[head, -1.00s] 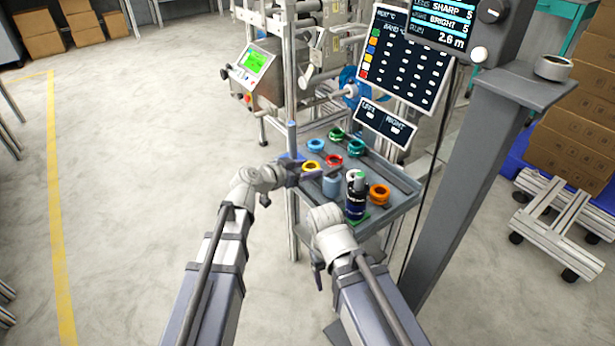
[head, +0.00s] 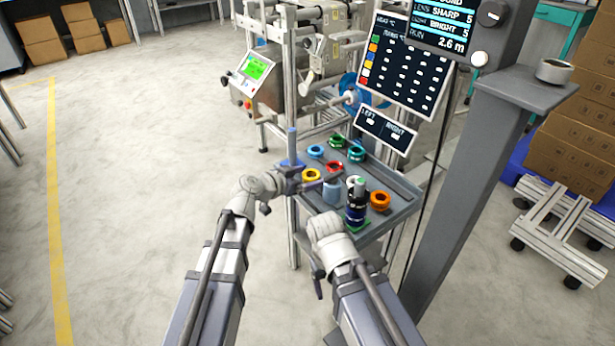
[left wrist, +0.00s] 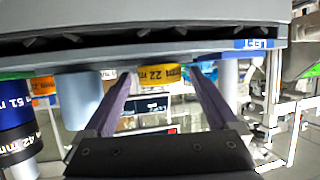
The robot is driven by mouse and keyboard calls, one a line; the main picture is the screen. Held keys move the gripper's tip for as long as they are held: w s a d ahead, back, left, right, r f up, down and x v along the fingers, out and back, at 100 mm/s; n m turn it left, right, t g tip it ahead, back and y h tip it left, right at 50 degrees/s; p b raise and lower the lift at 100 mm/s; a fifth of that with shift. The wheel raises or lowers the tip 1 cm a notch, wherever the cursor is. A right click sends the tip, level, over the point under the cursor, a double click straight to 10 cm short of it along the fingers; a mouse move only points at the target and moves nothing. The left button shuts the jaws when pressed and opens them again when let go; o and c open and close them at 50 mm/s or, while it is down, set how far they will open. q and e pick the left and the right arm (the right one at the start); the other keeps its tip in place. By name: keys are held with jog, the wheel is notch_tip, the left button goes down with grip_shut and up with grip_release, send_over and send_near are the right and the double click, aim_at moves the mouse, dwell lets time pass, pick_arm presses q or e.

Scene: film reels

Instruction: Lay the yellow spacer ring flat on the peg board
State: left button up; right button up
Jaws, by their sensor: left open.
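The yellow spacer ring (head: 311,175) lies at the left of the grey tray (head: 383,221) in the head view. In the left wrist view the yellow ring (left wrist: 160,75), marked 22, shows between and beyond my fingers. My left gripper (head: 316,184) is open and close beside the ring on its near side; its left wrist view (left wrist: 165,88) shows both fingers apart with nothing clasped. A blue base with an upright post (head: 292,146) stands at the tray's left corner; I cannot tell whether it is the peg board.
Red (head: 334,167), blue (head: 316,151), green (head: 337,140), teal (head: 356,153) and orange (head: 380,200) rings share the tray. A grey column (head: 455,180) rises at right.

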pick_arm(q)
jog(key=shift+s+a+r, duration=0.15)
jog(key=shift+s+r, duration=0.05)
jog(key=shift+r, duration=0.1)
jog(key=p+v, duration=0.5)
jog(key=v, duration=0.7)
jog(key=s+d+f+g+y, duration=0.3)
jog(key=s+d+f+g, duration=0.4)
jog(key=s+f, duration=0.25)
jog(key=s+a+f+n+g+y, duration=0.3)
jog(key=s+a+f+n+y, duration=0.1)
jog(key=s+y, duration=0.3)
jog(key=shift+s+a+f+n+y, duration=0.15)
jog(key=shift+s+a+n+y, duration=0.15)
jog(key=shift+s+a, duration=0.4)
